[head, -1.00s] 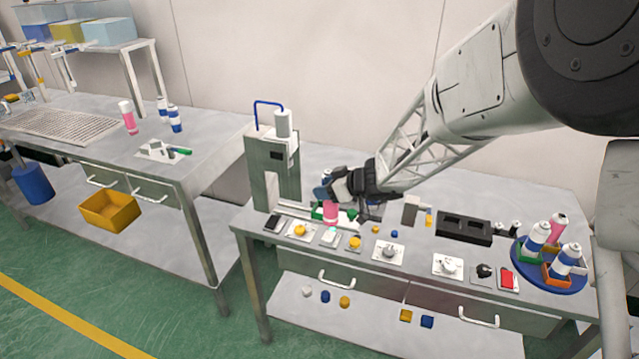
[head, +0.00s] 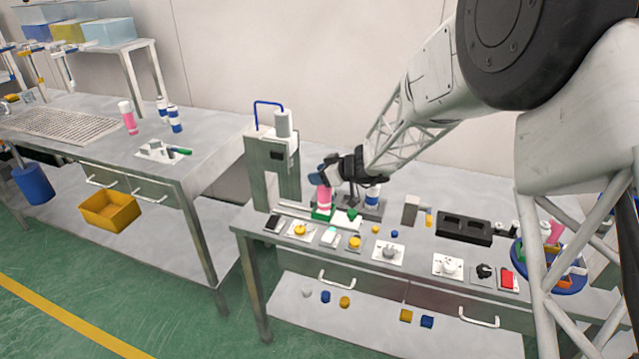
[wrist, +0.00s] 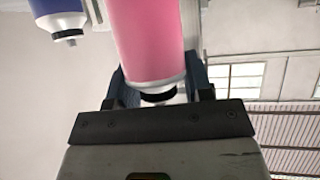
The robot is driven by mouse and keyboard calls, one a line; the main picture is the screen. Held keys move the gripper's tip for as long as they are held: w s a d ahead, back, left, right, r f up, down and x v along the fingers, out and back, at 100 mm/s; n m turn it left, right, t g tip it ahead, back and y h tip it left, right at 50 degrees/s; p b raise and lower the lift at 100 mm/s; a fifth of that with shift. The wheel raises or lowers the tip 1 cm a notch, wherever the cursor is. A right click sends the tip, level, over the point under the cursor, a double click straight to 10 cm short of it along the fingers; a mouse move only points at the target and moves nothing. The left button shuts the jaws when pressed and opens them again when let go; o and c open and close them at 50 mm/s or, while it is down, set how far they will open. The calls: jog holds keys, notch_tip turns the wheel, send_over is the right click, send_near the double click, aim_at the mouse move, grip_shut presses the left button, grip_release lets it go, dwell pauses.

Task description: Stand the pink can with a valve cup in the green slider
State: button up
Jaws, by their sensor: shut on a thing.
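The pink can (head: 323,198) is upright at the green slider (head: 320,215), below the press. Its lower end meets or overlaps the slider in the head view; I cannot tell whether it is fully seated. My gripper (head: 328,179) is shut on the pink can near its top. In the wrist view the pink can (wrist: 148,40) lies between the dark fingers (wrist: 160,90), its silver shoulder and a dark ring with a pale fitting showing. The fingers partly hide the valve cup end.
A blue-and-white can (head: 372,195) stands close right of my gripper, and it shows in the wrist view (wrist: 62,18). The press (head: 272,170) rises at the left. Control buttons line the table's front edge. A black block (head: 464,229) and a blue turntable (head: 560,287) are farther right.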

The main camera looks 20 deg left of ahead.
jog(key=shift+w, duration=0.1)
jog(key=shift+w+a, duration=0.2)
jog(key=shift+f, duration=1.8)
jog(key=shift+f, duration=0.15)
jog(key=o, duration=1.3)
jog(key=shift+c, duration=0.2)
jog(key=shift+d+r, duration=0.1)
jog(key=shift+r, duration=0.1)
jog(key=shift+s+d+r, duration=0.1)
jog(key=shift+d+r, duration=0.2)
jog(key=shift+d, duration=0.15)
jog(key=v, duration=1)
jog(key=shift+d, duration=0.35)
